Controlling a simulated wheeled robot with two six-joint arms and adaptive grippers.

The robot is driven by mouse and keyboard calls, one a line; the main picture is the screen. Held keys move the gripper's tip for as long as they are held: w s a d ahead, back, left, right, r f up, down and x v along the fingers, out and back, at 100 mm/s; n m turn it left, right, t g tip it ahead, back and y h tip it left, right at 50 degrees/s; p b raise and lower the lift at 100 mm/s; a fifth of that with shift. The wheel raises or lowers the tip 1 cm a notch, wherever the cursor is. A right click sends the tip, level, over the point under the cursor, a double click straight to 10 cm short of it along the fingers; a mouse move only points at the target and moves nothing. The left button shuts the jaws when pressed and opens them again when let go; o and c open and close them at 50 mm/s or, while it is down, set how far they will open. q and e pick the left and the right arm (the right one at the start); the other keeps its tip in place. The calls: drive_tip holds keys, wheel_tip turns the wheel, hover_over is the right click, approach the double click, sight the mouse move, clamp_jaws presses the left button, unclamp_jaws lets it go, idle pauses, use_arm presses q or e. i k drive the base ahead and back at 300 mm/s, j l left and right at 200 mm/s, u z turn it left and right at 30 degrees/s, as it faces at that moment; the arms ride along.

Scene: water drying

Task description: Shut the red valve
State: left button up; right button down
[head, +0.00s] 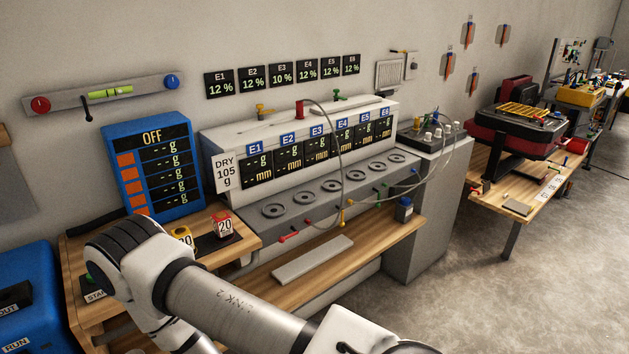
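A small red lever valve (289,238) sits low on the front of the grey bench unit (330,190), at its left end. Its handle slants sideways, and I cannot tell whether it is open or shut. A yellow lever (345,208) and a green lever (381,193) sit further right along the same front. A red fitting (300,108) stands on top of the unit with a hose leading from it. One of my arms crosses the lower left, in front of the bench. Neither of my grippers shows.
A blue scale display (152,150) reading OFF stands left on the wooden bench. A pale slab (312,262) lies on the lower wooden shelf. The floor at right is clear.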

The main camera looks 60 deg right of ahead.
sight(282, 238)
drive_tip(key=z, duration=1.95)
